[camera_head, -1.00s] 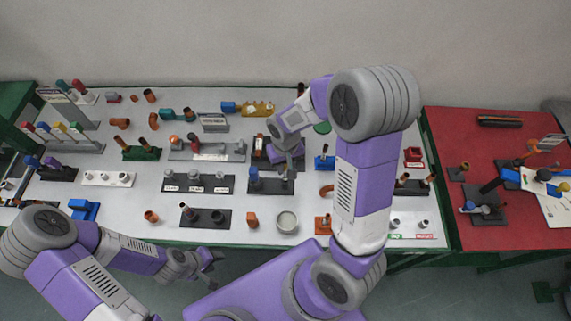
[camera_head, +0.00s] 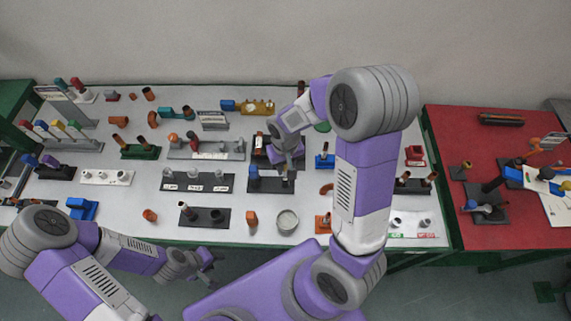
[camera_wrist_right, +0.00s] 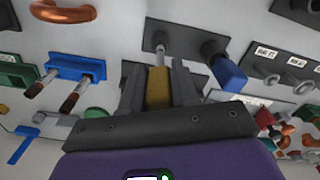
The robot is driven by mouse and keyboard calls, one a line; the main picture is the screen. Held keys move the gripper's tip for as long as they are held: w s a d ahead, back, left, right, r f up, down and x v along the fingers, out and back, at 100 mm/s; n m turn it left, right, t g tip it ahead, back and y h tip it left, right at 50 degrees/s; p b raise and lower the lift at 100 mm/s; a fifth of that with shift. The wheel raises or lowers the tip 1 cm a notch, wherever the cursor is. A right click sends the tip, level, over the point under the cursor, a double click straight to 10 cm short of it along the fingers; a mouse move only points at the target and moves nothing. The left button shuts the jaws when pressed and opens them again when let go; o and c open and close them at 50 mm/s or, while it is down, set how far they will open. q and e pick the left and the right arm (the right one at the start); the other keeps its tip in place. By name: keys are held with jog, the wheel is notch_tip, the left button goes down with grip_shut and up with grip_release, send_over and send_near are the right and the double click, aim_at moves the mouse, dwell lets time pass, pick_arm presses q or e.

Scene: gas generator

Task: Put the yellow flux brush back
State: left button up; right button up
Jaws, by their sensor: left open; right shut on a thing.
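The yellow flux brush (camera_wrist_right: 158,88) is between the fingers of my right gripper (camera_wrist_right: 160,85), which is shut on its handle. A thin pale metal stem runs from the handle to a black plate (camera_wrist_right: 185,33); I cannot tell whether it sits in a hole or is only above it. The plate also carries a black cylinder and a blue-ended part (camera_wrist_right: 228,74). In the head view my right gripper (camera_head: 287,166) is over this black holder (camera_head: 268,185), and the brush is hidden there. My left gripper (camera_head: 208,264) is open and empty in front of the table edge.
A black three-post rack (camera_head: 197,190) stands left of the holder, and a blue stand (camera_head: 324,161) to its right. A red table (camera_head: 500,235) adjoins on the right.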

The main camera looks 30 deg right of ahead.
jog(key=shift+f+b, duration=1.75)
jog(key=shift+f, duration=0.45)
jog(key=o, duration=1)
jog(key=shift+c, duration=0.2)
jog(key=shift+r, duration=0.15)
notch_tip(320, 180, up, 8)
jog(key=shift+f+p, duration=0.25)
jog(key=shift+p, duration=0.7)
